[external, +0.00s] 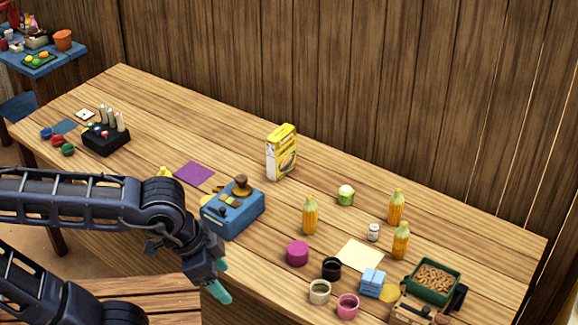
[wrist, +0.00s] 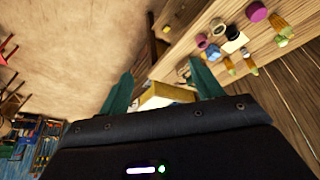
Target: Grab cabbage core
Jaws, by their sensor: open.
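The cabbage core (external: 346,195) is a small, pale green and white rounded piece. My gripper (external: 219,291) is off the front edge of the table at the lower middle, well to the left of and nearer than the cabbage core. In the wrist view, its two teal fingers (wrist: 162,88) stand wide apart, with nothing held between them.
A blue box-like scale (external: 233,210) stands on the table near my arm. A yellow box (external: 281,152) stands upright behind it. Corn cobs (external: 310,215), a magenta cylinder (external: 297,253), small cups (external: 320,291) and a green tray (external: 435,282) crowd the right side.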

